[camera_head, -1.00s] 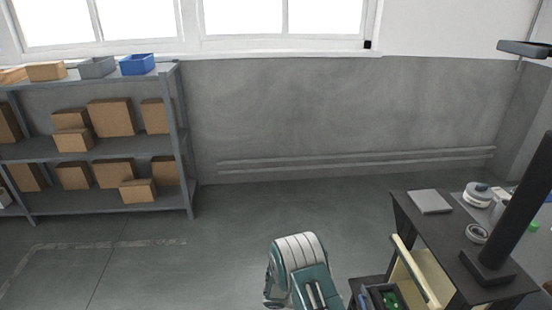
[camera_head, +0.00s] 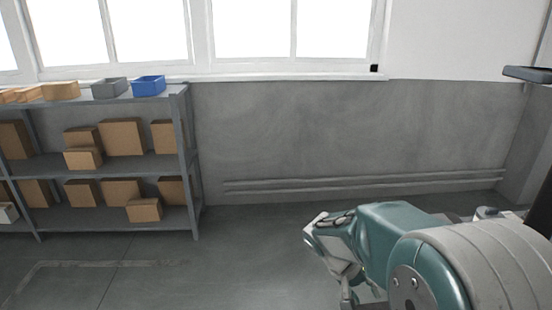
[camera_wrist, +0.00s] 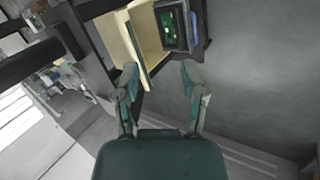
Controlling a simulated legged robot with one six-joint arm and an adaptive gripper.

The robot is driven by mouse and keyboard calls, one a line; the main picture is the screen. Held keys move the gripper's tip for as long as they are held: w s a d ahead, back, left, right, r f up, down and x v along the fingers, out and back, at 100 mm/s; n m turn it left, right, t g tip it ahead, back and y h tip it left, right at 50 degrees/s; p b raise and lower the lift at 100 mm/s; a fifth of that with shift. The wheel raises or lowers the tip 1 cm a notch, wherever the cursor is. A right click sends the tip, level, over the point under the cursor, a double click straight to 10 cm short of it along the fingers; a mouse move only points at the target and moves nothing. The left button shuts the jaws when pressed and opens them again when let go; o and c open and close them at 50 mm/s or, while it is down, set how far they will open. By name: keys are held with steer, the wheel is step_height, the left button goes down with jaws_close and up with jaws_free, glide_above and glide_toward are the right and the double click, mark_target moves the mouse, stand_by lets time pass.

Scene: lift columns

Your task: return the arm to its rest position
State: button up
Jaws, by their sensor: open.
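My arm (camera_head: 395,240), teal and grey, rises large at the lower right of the head view and is bent, with its end pointing left and down. My gripper (camera_wrist: 160,84) is in the wrist view, its two teal and grey fingers spread apart with nothing between them. In the head view only part of the gripper's end shows near the bottom edge. Beyond the fingers in the wrist view are a cream open drawer (camera_wrist: 146,38) and a dark bin (camera_wrist: 176,27) with green items inside. The fingers look clear of both.
A grey shelf (camera_head: 187,160) with several brown boxes and a blue bin (camera_head: 149,86) stands at the left. The floor (camera_head: 245,260) between shelf and arm is free. My arm hides most of the workbench at the right. A grey wall (camera_head: 290,130) runs behind.

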steer(key=s+a+r+t+y, duration=0.2)
steer(key=s+r+t+y, duration=0.1)
steer(key=s+r, duration=0.3)
steer(key=s+a+r+n+t+y, duration=0.1)
steer(key=s+a+r+t+y, duration=0.1)
steer(key=s+r, duration=0.4)
steer(key=shift+s+a+n+t+y, duration=0.25)
steer(key=shift+s+t+y, duration=0.55)
steer(key=shift+s, duration=1.6)
steer(key=shift+d+r, duration=0.1)
